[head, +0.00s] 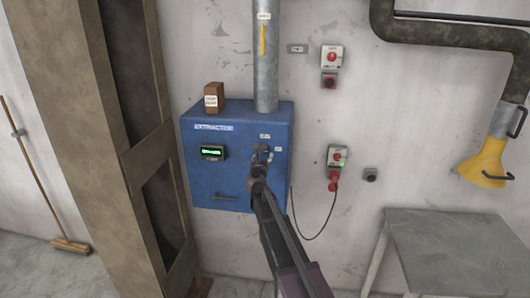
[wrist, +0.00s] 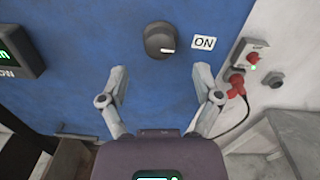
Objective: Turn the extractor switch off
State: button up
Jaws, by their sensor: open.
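The extractor is a blue cabinet (head: 235,175) on the wall with a grey duct rising from its top. Its switch is a dark round knob (wrist: 160,40) in the wrist view, with a white pointer mark aimed right, towards the label "ON" (wrist: 204,43). My gripper (wrist: 160,80) is open and empty, its two fingers spread to the left and right below the knob and apart from it.
A green-lit display (head: 212,152) is on the cabinet's left part, with a small box (head: 213,97) on top. A socket box with a red plug (head: 334,181) and hanging cable is on the wall to the right. A grey table (head: 450,230) stands at lower right.

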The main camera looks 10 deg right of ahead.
aim_at(265, 151)
jog(key=shift+x, duration=2.55)
jog(key=shift+c, duration=0.2)
grip_shut()
